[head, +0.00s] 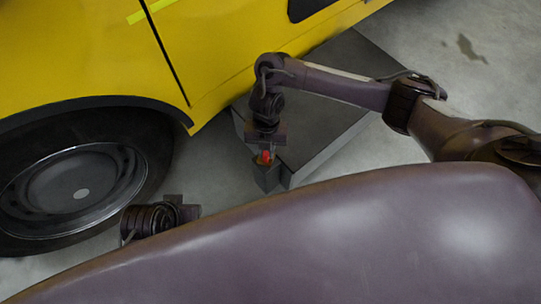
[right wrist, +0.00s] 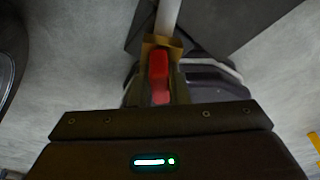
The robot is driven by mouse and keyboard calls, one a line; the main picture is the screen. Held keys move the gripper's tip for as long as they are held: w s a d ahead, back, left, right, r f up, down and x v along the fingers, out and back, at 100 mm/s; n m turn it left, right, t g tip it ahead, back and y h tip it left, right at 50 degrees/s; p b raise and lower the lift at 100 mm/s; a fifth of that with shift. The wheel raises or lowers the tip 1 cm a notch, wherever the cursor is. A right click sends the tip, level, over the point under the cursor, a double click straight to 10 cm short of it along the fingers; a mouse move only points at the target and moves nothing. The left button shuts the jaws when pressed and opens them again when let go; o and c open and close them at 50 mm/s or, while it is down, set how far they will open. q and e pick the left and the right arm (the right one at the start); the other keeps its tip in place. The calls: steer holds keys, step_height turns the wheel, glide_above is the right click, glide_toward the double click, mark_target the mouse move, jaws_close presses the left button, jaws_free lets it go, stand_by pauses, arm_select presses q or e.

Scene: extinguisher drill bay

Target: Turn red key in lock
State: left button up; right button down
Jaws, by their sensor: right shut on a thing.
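The red key (head: 265,157) shows between the fingers of my right gripper (head: 266,152), beside the dark grey box. In the right wrist view the red key (right wrist: 159,75) lies lengthwise between the fingers of the right gripper (right wrist: 160,88), which is shut on it. The key's far end meets a brass-coloured piece (right wrist: 161,43), which looks like the lock. Whether the key sits inside it is hidden. My left gripper (head: 182,208) shows only partly behind my purple body, near the wheel. Its fingers cannot be made out.
A yellow vehicle (head: 225,45) with a black wheel (head: 75,190) stands at the left and back. A low dark grey box (head: 325,105) lies beside it. A light grey post (right wrist: 168,14) rises past the brass piece. Concrete floor (head: 460,90) is clear at the right.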

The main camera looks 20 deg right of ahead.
steer(key=shift+n, duration=0.8)
steer(key=n+h, duration=0.1)
steer(key=n, duration=0.3)
steer(key=n+h+b, duration=0.1)
steer(key=n, duration=0.4)
steer(key=shift+a, duration=0.15)
steer(key=c, duration=1.8)
jaws_free()
steer(key=shift+n, duration=0.5)
steer(key=o, duration=0.5)
